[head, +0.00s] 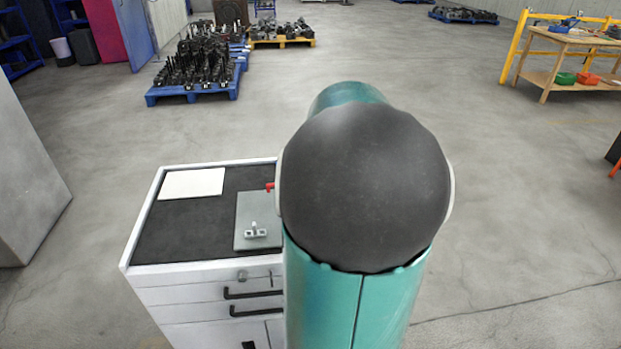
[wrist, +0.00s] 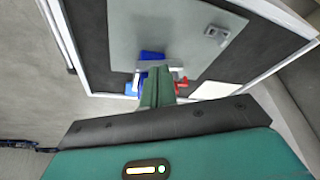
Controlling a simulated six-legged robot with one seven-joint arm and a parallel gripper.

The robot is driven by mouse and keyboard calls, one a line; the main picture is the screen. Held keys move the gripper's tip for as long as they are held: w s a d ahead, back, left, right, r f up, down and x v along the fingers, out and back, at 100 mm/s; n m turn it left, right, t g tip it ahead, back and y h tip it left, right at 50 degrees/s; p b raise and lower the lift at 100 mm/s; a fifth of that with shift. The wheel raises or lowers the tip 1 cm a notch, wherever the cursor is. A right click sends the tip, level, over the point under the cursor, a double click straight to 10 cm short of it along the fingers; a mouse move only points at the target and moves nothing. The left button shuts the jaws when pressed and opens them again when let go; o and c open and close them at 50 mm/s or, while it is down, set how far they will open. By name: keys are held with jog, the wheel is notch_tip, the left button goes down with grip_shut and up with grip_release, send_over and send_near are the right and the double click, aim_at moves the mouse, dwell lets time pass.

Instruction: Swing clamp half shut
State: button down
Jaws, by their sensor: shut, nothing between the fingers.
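A grey plate (head: 247,205) lies on the cabinet's dark top. It also shows in the wrist view (wrist: 135,22). The clamp seems to be the blue (wrist: 152,57) and red (wrist: 181,82) parts near the plate's edge. In the head view only a red bit (head: 270,187) of it shows beside my arm. My gripper (wrist: 157,78) is shut and empty, its green fingers in front of the clamp in the wrist view. They cover much of it, so I cannot tell the clamp's angle or whether they touch it.
A small light grey bracket (head: 256,232) sits on the plate. A white sheet (head: 192,184) lies at the back left of the cabinet (head: 205,281). My arm hides the cabinet's right side. Loaded pallets (head: 190,93) and a wooden bench (head: 566,50) stand far off.

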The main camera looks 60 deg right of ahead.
jog(key=w+d+f, duration=0.2)
jog(key=w+f, duration=0.3)
jog(key=w, duration=0.1)
jog(key=shift+f, duration=0.2)
jog(key=shift+w, duration=0.1)
jog(key=shift+w+d+m, duration=0.15)
jog(key=shift+w+m, duration=0.6)
jog(key=shift+m, duration=0.05)
jog(key=shift+s, duration=0.1)
